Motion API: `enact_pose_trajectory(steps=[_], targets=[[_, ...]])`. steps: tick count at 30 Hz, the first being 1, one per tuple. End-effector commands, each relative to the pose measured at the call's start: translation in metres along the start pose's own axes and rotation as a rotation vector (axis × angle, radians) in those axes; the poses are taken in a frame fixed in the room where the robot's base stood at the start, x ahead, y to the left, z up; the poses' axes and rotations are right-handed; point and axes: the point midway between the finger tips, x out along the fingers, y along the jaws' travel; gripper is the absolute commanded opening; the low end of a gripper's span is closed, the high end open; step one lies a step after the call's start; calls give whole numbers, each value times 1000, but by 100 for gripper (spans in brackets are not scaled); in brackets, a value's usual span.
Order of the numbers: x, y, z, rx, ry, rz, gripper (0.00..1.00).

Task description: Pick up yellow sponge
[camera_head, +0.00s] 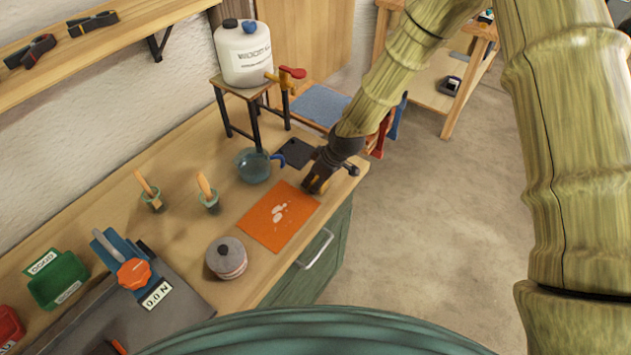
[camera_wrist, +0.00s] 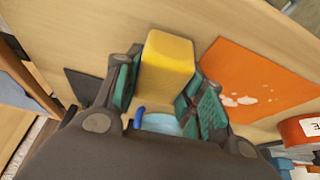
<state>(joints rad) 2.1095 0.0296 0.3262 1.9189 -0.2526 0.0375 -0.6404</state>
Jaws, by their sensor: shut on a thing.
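The yellow sponge (camera_wrist: 168,62) is a block with rounded edges, seen in the wrist view between the two green-padded fingers of my gripper (camera_wrist: 163,88). The fingers are shut on it. In the head view my gripper (camera_head: 315,187) is at the right end of the workbench, beside the orange mat's right corner. I cannot tell whether the sponge touches the bench.
The orange mat (camera_head: 262,225) with pale spots lies on the bench (camera_head: 120,205). A blue-handled glass pot (camera_head: 254,167), a dark flat plate (camera_head: 293,152) and a lidded jar (camera_head: 226,259) stand near it. A white canister (camera_head: 243,55) sits on a stand behind.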

Motion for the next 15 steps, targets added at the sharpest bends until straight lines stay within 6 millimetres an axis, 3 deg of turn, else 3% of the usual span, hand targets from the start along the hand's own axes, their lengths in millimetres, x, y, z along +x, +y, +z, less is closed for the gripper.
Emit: enact_pose_trajectory(steps=[8,15], targets=[[-4,0,-2,0,0,0,20],[-22,1,-10,0,2,1,20]])
